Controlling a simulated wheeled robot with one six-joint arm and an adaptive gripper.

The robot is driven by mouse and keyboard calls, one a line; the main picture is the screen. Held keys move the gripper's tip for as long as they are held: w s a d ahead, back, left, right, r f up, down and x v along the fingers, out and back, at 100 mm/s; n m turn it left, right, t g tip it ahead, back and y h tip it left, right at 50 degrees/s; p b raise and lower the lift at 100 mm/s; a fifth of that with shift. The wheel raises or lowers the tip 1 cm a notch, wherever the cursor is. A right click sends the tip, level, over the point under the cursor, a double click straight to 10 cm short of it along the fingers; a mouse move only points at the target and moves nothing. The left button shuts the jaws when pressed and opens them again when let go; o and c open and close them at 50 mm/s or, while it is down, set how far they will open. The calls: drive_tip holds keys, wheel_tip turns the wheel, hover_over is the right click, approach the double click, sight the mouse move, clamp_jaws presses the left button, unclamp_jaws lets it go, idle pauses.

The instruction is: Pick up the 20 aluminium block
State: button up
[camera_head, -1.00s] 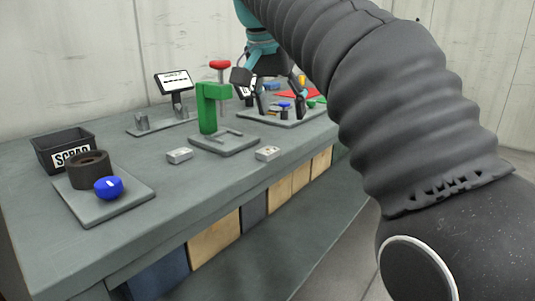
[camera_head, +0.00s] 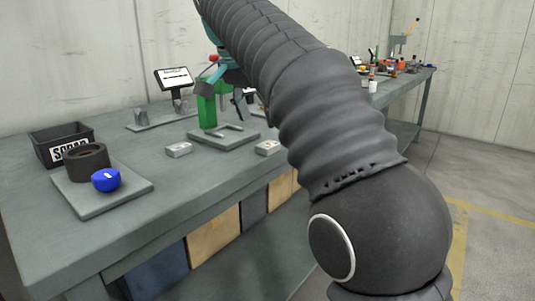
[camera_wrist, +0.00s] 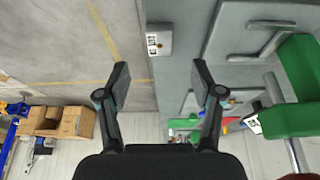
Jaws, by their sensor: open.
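Two small pale aluminium blocks lie on the bench in the head view: a left block (camera_head: 178,149) and a right block (camera_head: 268,148) near the front edge. I cannot read their numbers there. The wrist view shows one block (camera_wrist: 159,40) flat at the bench edge with a dark marking on a white label, too small to read surely; it appears to be the right block. My gripper (camera_wrist: 160,84) is open and empty, its fingertips apart and short of this block in the picture. In the head view my gripper (camera_head: 240,103) is above the bench by the green press, partly hidden by my arm.
The green screw press (camera_head: 207,104) on its grey base plate (camera_head: 224,138) stands close to the blocks. To the left are a scrap bin (camera_head: 48,152), a dark ring (camera_head: 86,161) and a blue knob (camera_head: 106,180) on a plate. Bench front is mostly clear.

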sight(267, 144)
drive_tip(key=shift+b+x, duration=1.05)
drive_tip(key=shift+x, duration=2.6)
drive_tip(key=shift+r, duration=0.1)
clamp_jaws()
